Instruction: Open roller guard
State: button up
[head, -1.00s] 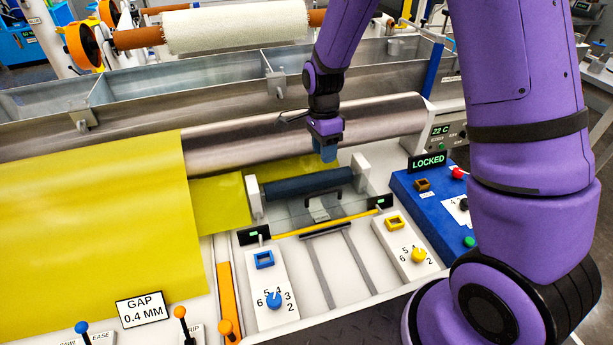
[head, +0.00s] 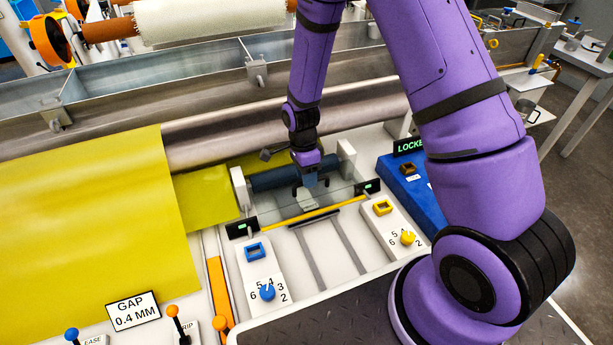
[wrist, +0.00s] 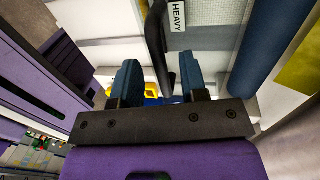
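The roller guard looks like a clear panel (head: 335,203) with a yellow bar (head: 300,218) along its front edge, lying low in front of the dark blue roller (head: 262,181). In the wrist view, a black handle (wrist: 161,45) stands beside a "HEAVY" label (wrist: 177,15). My gripper (head: 308,184) is over the guard, near the roller. In the wrist view, my gripper (wrist: 160,80) has its two blue fingertips spread apart, with the handle between or just beyond them. I cannot tell whether they touch it. In the head view my gripper hides most of the handle.
A sign reading "LOCKE" (head: 408,147), cut off by my arm, stands at the blue control box (head: 405,190). A blue knob (head: 267,292) and a yellow knob (head: 407,238) flank the guard. Yellow sheet (head: 80,220) covers the left. A steel roller (head: 230,135) lies behind.

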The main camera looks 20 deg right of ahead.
jog(key=shift+f, duration=0.25)
grip_shut()
